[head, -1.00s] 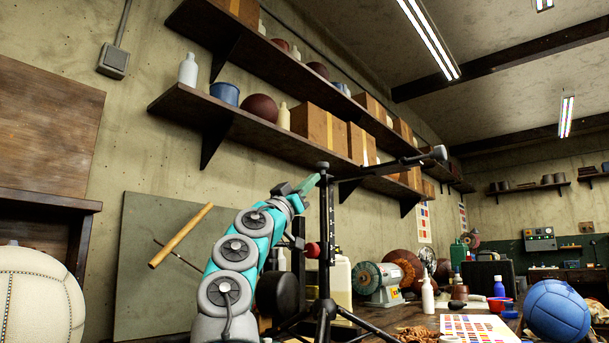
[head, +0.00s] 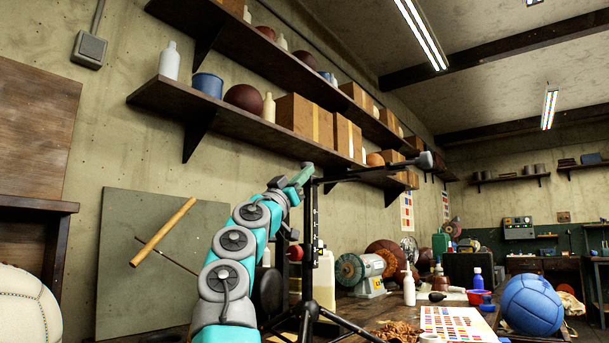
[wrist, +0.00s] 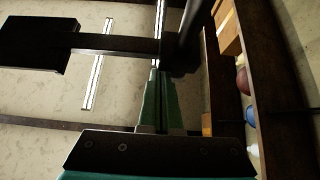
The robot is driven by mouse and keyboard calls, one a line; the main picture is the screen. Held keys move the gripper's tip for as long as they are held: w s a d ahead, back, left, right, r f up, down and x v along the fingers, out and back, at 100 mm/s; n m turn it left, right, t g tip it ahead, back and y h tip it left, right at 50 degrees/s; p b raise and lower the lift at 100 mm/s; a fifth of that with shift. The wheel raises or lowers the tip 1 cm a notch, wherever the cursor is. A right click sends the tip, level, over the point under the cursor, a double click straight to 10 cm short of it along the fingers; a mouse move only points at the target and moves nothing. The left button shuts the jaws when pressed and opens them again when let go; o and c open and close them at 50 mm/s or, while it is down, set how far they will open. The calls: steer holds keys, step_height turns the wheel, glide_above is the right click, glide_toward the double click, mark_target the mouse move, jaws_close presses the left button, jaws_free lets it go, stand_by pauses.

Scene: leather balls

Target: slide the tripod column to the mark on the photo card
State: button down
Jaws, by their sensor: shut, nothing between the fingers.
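The black tripod column (head: 309,245) stands upright on spread legs, with a horizontal arm (head: 375,173) reaching right from its top. A red knob (head: 295,252) sits on its left side. My gripper (head: 307,172) is shut and empty, with its tips at the column's top; contact cannot be told for certain. In the wrist view my shut green fingers (wrist: 155,72) point at the dark column and crossbar (wrist: 110,44). A card with coloured swatches (head: 458,324) lies on the bench; I cannot tell whether it is the photo card, and I make out no mark.
A bench grinder (head: 365,275), white bottle (head: 409,288) and blue ball (head: 531,304) stand on the bench to the right. A pale jug (head: 324,280) is behind the column. A wooden stick (head: 163,232) shows left of my arm. Wall shelves (head: 240,124) hang above.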

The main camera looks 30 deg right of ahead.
steer(key=shift+f+b, duration=0.45)
steer(key=shift+f, duration=0.2)
